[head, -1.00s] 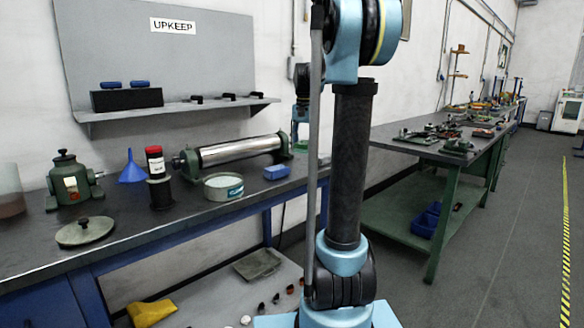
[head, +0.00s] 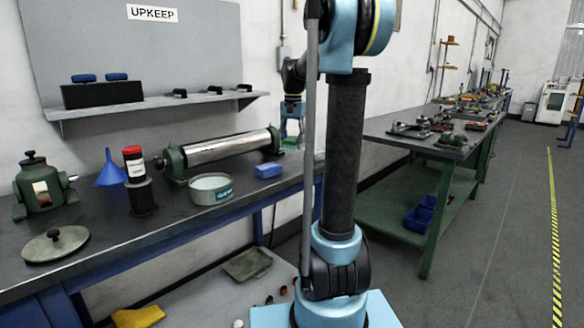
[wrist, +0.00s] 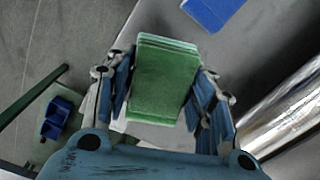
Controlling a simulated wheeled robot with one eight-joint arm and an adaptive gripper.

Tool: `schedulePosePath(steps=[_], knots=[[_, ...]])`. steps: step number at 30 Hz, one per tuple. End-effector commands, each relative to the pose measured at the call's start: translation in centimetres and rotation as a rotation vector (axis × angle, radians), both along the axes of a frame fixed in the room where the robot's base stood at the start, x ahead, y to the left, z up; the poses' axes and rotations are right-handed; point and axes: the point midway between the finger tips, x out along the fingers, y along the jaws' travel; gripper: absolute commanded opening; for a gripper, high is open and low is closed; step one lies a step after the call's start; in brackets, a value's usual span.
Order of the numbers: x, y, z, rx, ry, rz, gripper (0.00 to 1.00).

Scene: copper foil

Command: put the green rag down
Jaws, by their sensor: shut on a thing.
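The green rag (wrist: 163,82) is a folded stack of green cloth, held between the fingers of my gripper (wrist: 162,100) in the wrist view. In the head view my gripper (head: 292,125) hangs over the right end of the dark workbench (head: 240,190), just right of the metal roller (head: 220,148), with a bit of green at its tip. My arm column partly hides this area. Whether the rag touches the bench top is hard to tell.
A blue block (head: 268,170) lies on the bench near the roller; it also shows in the wrist view (wrist: 213,10). A tin (head: 211,188), a red-capped bottle (head: 134,162) and a blue funnel (head: 109,170) stand further left. A second bench (head: 400,143) is at right.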

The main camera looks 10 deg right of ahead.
Motion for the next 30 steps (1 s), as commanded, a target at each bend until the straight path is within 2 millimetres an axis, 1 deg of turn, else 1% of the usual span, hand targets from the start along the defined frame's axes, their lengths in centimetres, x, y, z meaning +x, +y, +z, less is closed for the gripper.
schedulePosePath(steps=[1, 3, 6, 14, 21, 24, 30], knots=[[0.0, 0.0, -0.9, 0.000, 0.000, 0.000, 0.23], [0.0, 0.0, -2.1, 0.000, 0.000, 0.000, 0.23], [0.0, 0.0, -3.4, 0.000, 0.000, 0.000, 0.23], [0.0, 0.0, -5.1, 0.000, 0.000, -0.001, 0.23], [0.0, 0.0, -8.1, 0.000, 0.000, -0.001, 0.23], [-0.1, 0.0, -8.4, 0.000, 0.000, -0.001, 0.23], [0.0, -0.1, -8.4, 0.000, 0.000, -0.001, 0.23]])
